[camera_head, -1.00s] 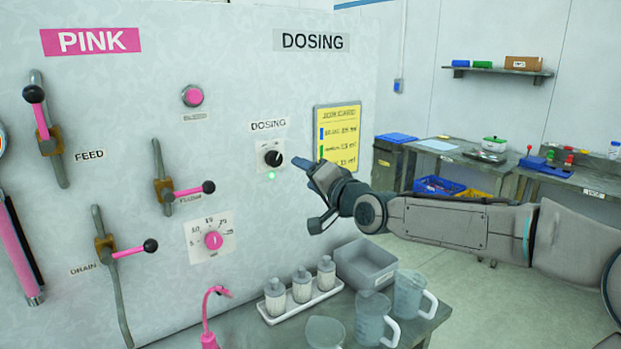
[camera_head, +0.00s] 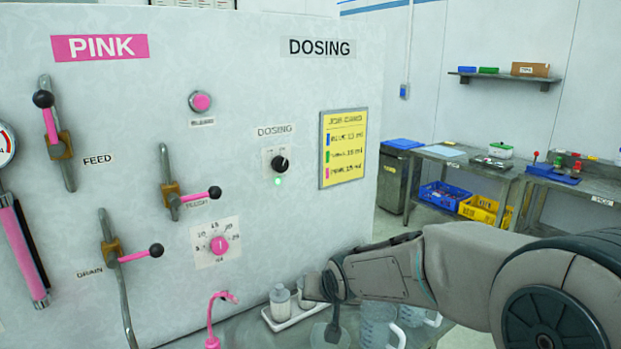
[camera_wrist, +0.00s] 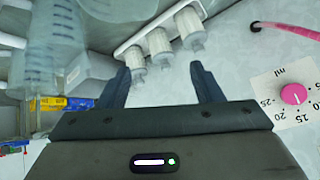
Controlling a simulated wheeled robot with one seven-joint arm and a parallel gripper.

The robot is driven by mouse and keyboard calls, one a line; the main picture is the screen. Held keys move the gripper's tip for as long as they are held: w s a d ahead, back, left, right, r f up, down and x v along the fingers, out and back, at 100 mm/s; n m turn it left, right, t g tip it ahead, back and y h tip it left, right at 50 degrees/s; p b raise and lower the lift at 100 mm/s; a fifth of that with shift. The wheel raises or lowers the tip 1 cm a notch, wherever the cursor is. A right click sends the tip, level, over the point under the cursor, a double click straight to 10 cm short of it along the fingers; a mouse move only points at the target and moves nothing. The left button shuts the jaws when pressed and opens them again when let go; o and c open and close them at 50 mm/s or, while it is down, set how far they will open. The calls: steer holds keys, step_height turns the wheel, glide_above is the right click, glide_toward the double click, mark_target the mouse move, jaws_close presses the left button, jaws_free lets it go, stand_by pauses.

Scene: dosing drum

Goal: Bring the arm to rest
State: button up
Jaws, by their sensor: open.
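My gripper (camera_wrist: 162,82) is open in the wrist view, with nothing between its two dark fingers. In the head view my arm reaches in from the right, low over the bench, and covers part of the bottles and jugs there. The white tray (camera_wrist: 146,32) with small capped bottles (camera_wrist: 159,43) lies just beyond the fingertips in the wrist view. I cannot tell whether the fingers touch anything. The dosing knob (camera_head: 280,163) on the panel has a green light below it, and my gripper is apart from it.
The panel carries the feed lever (camera_head: 50,122), flush lever (camera_head: 196,197), drain lever (camera_head: 135,254) and pink dial (camera_head: 219,245). A pink spout (camera_head: 213,315) stands on the bench. Clear jugs (camera_head: 377,325) stand close to my arm. Side benches (camera_head: 450,155) with bins lie behind.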

steer(key=s+d+g, duration=0.1)
steer(key=s+d, duration=0.3)
steer(key=s, duration=0.4)
steer(key=s+d+r+g+h, duration=0.1)
steer(key=s+d, duration=0.3)
steer(key=s, duration=0.4)
steer(key=s+d+g+h, duration=0.1)
steer(key=s+d, duration=0.3)
steer(key=s, duration=0.4)
steer(key=shift+s+r+g, duration=0.2)
steer(key=shift+s+g, duration=0.2)
steer(key=shift+g, duration=0.3)
steer(key=shift+d, duration=0.1)
